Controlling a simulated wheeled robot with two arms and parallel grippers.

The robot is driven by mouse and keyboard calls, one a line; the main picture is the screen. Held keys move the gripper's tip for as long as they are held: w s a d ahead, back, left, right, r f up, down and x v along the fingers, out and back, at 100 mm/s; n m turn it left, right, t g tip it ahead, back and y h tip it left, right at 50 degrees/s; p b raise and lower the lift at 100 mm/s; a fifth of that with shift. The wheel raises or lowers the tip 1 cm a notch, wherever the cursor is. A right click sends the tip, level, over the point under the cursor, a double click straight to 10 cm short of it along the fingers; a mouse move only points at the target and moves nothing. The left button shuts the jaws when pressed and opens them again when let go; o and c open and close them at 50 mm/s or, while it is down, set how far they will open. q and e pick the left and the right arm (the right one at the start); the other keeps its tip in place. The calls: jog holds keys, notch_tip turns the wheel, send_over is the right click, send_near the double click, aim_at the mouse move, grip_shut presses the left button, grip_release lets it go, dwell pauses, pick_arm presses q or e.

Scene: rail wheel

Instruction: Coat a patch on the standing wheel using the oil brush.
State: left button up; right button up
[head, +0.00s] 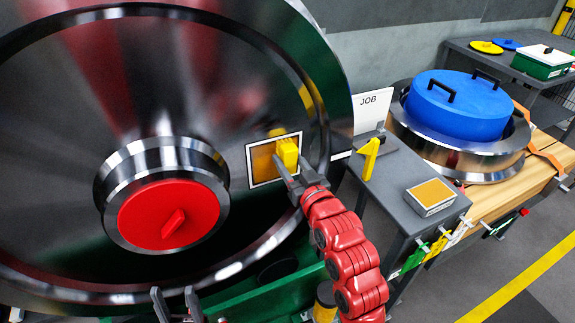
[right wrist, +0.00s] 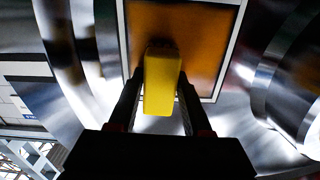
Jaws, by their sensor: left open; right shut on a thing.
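The large steel wheel (head: 60,100) stands upright and fills the left of the head view, with a red cap (head: 165,215) on its hub. A square patch (head: 262,163) with a white border and orange-brown, shiny inside is on its face; it also shows in the right wrist view (right wrist: 205,45). My right gripper (head: 292,176) is shut on the yellow oil brush (head: 288,152), seen between its fingers in the right wrist view (right wrist: 160,85). The brush is at the patch's right part; its bristle contact is hidden. My left gripper (head: 176,298) is open and empty at the bottom edge.
A grey side table (head: 395,190) holds a yellow bracket (head: 370,158), an orange-topped pad box (head: 431,196) and a JOB card (head: 374,108). Behind it, a blue lid (head: 458,105) sits in another wheel (head: 440,150) on timber. The floor at right is open.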

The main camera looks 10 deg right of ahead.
jog(key=shift+r, duration=0.3)
jog(key=shift+s+a+p, duration=0.15)
jog(key=shift+s+a, duration=0.15)
jog(key=shift+a, duration=0.6)
jog(key=shift+s+a+p, duration=0.15)
jog(key=shift+s+a, duration=0.1)
jog(key=shift+a, duration=0.65)
jog(key=shift+s+a, duration=0.2)
jog(key=shift+a, duration=0.45)
jog(key=shift+s+a, duration=0.25)
jog(key=shift+a, duration=0.4)
jog(key=shift+s+a, duration=0.2)
jog(key=shift+a, duration=0.45)
jog(key=shift+s+d, duration=0.2)
jog(key=shift+s, duration=0.4)
jog(key=p, duration=0.6)
send_near(252, 159)
jog(key=shift+w+a, duration=0.1)
jog(key=shift+w, duration=0.05)
